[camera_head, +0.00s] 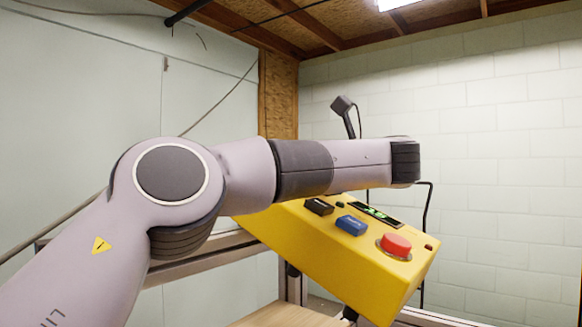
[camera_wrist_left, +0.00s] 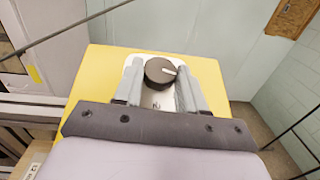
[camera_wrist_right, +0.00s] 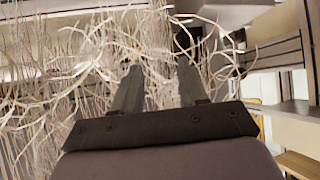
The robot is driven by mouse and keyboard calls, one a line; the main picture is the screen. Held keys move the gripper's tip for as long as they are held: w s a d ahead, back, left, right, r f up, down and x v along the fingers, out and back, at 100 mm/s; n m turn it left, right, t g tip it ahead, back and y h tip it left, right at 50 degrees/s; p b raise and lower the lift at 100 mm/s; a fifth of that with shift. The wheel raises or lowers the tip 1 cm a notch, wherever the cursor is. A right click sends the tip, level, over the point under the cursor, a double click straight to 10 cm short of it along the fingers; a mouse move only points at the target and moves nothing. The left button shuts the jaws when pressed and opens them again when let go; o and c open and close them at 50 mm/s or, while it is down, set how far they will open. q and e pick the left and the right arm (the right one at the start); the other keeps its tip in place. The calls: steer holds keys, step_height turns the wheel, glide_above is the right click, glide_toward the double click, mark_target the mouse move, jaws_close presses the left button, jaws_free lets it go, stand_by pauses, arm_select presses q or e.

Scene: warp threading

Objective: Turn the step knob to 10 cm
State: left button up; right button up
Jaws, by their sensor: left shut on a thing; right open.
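The step knob (camera_wrist_left: 160,71) is a round black knob with a white pointer line on a white plate (camera_wrist_left: 208,72), on a yellow control box. In the left wrist view the pointer aims to the right. My left gripper (camera_wrist_left: 160,78) has its fingers on both sides of the knob and is shut on it. In the head view my left arm hides the knob; the yellow box (camera_head: 330,245) shows with a lit green display (camera_head: 374,213). My right gripper (camera_wrist_right: 157,75) is open and shows only in the right wrist view. Dial markings are too small to read.
The box also carries a red button (camera_head: 396,244), a blue button (camera_head: 351,225) and a black button (camera_head: 318,206). Many loose pale threads (camera_wrist_right: 60,75) hang around and beyond my right gripper. A metal frame (camera_wrist_right: 275,55) stands at its right.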

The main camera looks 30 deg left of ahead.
arm_select(q)
steer(key=o, duration=1.1)
steer(key=shift+c, duration=0.2)
steer(key=shift+s+d+b, duration=0.1)
steer(key=shift+s+d, duration=0.05)
steer(key=shift+d, duration=1.05)
steer(key=shift+s+d+b, duration=0.15)
steer(key=shift+s+d, duration=0.05)
steer(key=shift+d, duration=0.95)
steer(key=shift+s+d+b, duration=0.1)
steer(key=shift+s+d, duration=0.05)
steer(key=shift+d, duration=1.05)
